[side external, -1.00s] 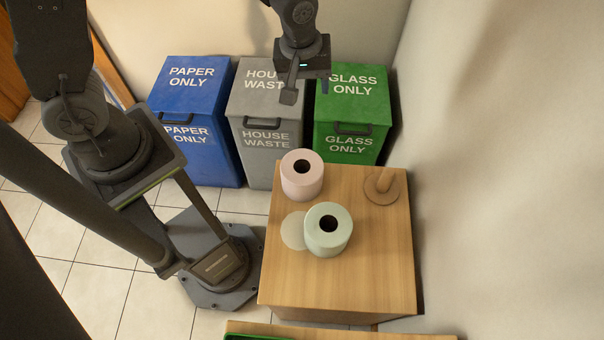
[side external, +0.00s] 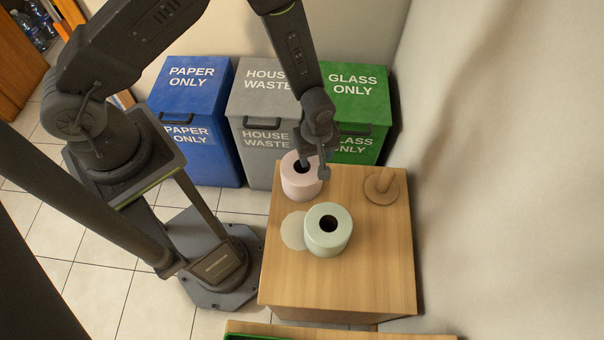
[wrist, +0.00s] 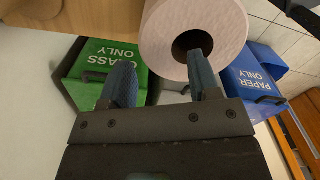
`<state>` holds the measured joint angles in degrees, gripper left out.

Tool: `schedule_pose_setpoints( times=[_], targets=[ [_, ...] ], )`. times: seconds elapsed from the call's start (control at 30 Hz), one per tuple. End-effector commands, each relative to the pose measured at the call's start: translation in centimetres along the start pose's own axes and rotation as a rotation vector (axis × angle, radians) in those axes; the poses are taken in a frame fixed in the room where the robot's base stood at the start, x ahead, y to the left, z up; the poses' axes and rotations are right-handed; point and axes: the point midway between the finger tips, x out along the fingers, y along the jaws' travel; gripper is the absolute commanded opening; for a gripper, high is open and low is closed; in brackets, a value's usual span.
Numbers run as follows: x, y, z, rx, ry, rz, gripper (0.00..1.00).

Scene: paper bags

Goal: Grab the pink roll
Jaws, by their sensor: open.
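The pink roll (side external: 299,184) stands upright on the wooden cabinet top, near its far left corner. My gripper (side external: 314,170) is at the roll, with one finger over its centre hole and the other beyond its right side. In the wrist view the pink roll (wrist: 194,36) fills the top middle. My open gripper (wrist: 160,78) has its right finger at the dark hole and its left finger outside the roll, with the roll's wall between them. How deep the finger sits in the hole is hard to tell.
A pale green roll (side external: 328,240) stands nearer on the wooden cabinet (side external: 370,260), beside a pale disc (side external: 293,230). A wooden holder (side external: 382,187) is at the right. Blue (side external: 190,90), grey (side external: 262,95) and green (side external: 352,95) bins stand behind.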

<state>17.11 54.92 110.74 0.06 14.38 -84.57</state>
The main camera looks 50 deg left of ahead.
Motion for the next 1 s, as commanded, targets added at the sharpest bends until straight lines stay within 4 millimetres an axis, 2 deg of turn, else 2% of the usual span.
schedule_pose_setpoints(
  times=[0.17,0.43,0.57,0.77,1.0],
  targets=[
    [1.2,0.0,0.0,0.000,0.000,-0.001,0.56],
    [5.1,0.0,0.0,0.000,0.000,-0.001,0.56],
    [5.8,0.0,0.0,0.000,0.000,0.000,0.56],
    [5.8,0.0,0.0,0.000,0.000,0.001,0.56],
    [5.8,0.0,0.0,0.000,0.000,0.001,0.34]
  ],
)
